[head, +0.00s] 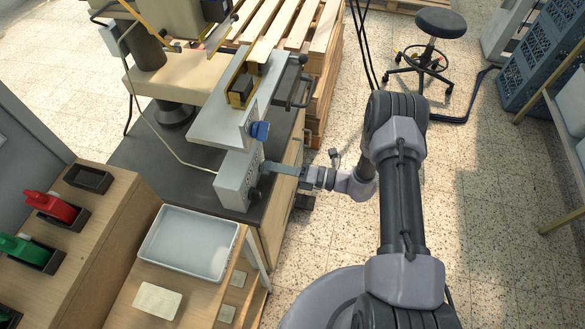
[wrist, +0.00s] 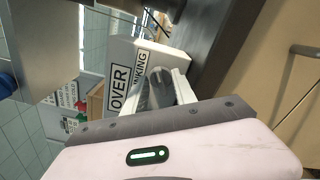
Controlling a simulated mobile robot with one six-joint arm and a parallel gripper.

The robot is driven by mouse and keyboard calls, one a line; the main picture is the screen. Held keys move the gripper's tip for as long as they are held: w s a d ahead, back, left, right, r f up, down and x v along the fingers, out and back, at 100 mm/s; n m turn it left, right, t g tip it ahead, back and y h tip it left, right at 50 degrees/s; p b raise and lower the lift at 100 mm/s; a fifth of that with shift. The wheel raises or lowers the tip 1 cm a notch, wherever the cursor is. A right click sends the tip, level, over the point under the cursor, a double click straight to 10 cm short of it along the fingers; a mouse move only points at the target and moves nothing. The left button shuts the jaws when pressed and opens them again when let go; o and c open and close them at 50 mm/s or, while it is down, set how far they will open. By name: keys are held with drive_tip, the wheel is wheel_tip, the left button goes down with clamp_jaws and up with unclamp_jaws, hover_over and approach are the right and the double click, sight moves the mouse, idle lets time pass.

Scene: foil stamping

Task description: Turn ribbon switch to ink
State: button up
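The grey control box (head: 236,182) is on the front of the stamping machine. In the wrist view its face has a white label reading "OVER" (wrist: 119,88) and another ending in "KING" (wrist: 141,65). A grey knob (wrist: 160,90), which looks like the ribbon switch, stands on that face. My gripper (wrist: 163,84) has its pale fingers on either side of the knob. I cannot tell whether they touch it. In the head view my gripper (head: 268,167) is at the box's right side, and the fingertips are hard to make out. The knob's pointing direction is unclear.
A blue knob (head: 260,131) is above the box on the machine. A pale tray (head: 236,252) sits below on a wooden bench, with red (head: 52,206) and green (head: 28,250) handled items left. A pallet (head: 318,62) stands behind. The floor right of my arm is open.

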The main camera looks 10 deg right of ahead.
drive_tip(key=shift+d, duration=0.15)
drive_tip(key=p+v, duration=0.3)
drive_tip(key=v, duration=1.4)
drive_tip(key=shift+s, duration=0.1)
drive_tip(key=s+a+r+n+g+h, duration=0.1)
drive_tip(key=a+r+n+g+h, duration=0.25)
drive_tip(key=r+n, duration=0.5)
drive_tip(key=s+a+r+n+g+h, duration=0.2)
drive_tip(key=r+n+g, duration=0.3)
drive_tip(key=r, duration=0.6)
drive_tip(key=s+r+n+t+h, duration=0.8)
drive_tip(key=s+r+n+h, duration=0.1)
drive_tip(key=s+r+n, duration=0.5)
drive_tip(key=shift+s+a+r+n, duration=0.4)
drive_tip(key=shift+r+n, duration=0.3)
drive_tip(key=shift+n, duration=0.55)
